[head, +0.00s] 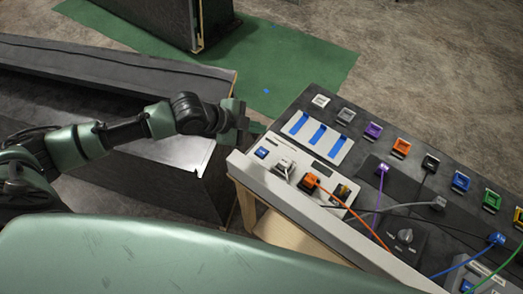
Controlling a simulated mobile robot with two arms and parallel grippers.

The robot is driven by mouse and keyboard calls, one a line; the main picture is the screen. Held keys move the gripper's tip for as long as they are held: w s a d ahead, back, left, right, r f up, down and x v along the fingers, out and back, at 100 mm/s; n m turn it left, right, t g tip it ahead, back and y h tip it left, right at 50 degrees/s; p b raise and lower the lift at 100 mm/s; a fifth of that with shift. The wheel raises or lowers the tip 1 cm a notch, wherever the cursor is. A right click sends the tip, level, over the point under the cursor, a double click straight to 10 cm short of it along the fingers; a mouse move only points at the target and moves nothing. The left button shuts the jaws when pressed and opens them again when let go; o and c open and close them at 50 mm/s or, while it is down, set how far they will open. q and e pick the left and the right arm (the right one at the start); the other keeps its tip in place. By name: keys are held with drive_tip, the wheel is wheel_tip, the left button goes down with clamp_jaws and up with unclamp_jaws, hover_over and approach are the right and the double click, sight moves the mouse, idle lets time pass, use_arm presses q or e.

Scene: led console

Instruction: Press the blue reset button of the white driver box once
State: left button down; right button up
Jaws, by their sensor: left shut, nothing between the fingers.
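A white box (246,170) sits at the left end of the console, with a blue button (262,153) at its left end. A white plug (284,168) and an orange plug (310,182) stand in it to the right of the button. My left gripper (254,128) is shut and empty, just behind and left of the blue button in the picture, apart from it as far as I can tell. A second pale box (488,283) with a blue button (466,286) shows at the lower right. My right gripper is not in view.
A pale panel with blue strips (318,132) lies behind the white box. Several coloured sockets line the console's back edge, including a purple one (373,131). Purple, orange, grey and blue cables cross its top. A dark bench (110,80) stands at left.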

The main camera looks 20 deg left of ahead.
use_arm(q)
drive_tip(key=shift+f, duration=0.1)
drive_tip(key=b, duration=0.8)
hover_over(259, 153)
wheel_tip(259, 153, down, 8)
drive_tip(key=shift+a+r, duration=0.1)
drive_tip(key=shift+f, duration=0.45)
idle(1.3)
drive_tip(key=shift+f, duration=0.4)
